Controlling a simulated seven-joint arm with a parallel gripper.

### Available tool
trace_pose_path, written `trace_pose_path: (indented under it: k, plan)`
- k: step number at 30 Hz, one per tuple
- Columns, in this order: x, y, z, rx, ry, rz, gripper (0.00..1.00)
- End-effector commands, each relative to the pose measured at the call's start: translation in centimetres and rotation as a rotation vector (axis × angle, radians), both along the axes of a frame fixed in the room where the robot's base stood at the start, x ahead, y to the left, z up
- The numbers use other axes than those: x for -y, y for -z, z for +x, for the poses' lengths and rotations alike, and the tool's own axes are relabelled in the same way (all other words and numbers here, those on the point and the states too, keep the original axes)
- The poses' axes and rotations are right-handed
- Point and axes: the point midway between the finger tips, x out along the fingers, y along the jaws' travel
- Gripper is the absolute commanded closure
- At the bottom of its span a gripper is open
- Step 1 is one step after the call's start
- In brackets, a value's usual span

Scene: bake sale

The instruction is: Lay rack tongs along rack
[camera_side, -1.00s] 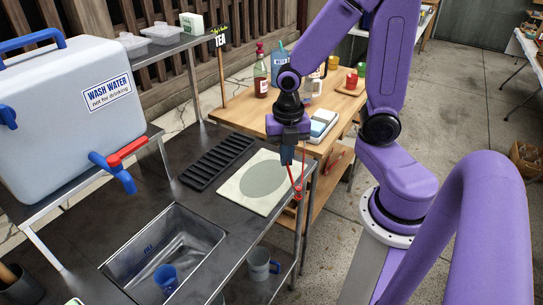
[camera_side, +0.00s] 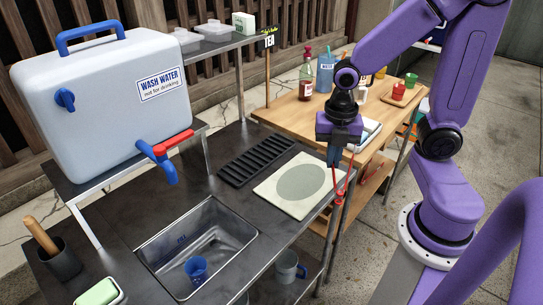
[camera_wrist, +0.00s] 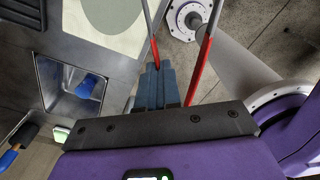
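The red-handled metal tongs (camera_side: 340,192) hang at my gripper (camera_side: 334,160), beside the right edge of the pale mat. In the wrist view, one red leg of the tongs (camera_wrist: 155,50) runs in between the blue-grey fingers of my gripper (camera_wrist: 156,78), which look closed on it. The other red leg (camera_wrist: 200,70) spreads to the right, outside the fingers. The black slotted rack (camera_side: 257,161) lies flat on the dark counter, left of the mat and apart from the tongs.
The pale mat (camera_side: 272,203) with a grey oval lies between rack and gripper. A sink (camera_side: 232,238) holding a blue cup (camera_side: 195,268) is in front. A wash water container (camera_side: 95,110) stands at left. Bottles stand on the wooden table (camera_side: 290,107) behind.

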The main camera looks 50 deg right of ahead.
Motion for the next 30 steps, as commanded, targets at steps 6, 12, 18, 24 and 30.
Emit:
trace_pose_path:
  k: [6,12,18,24,30]
  plan:
    - [-0.1,-1.1,6.6,0.000,0.189,0.000,1.00]
    - [0.9,-1.8,12.0,-0.001,0.350,-0.001,1.00]
    - [1.9,-2.1,15.0,-0.002,0.449,-0.001,1.00]
    - [2.3,-1.8,16.6,-0.002,0.480,-0.001,1.00]
    - [2.5,-0.4,19.8,-0.002,0.480,-0.002,1.00]
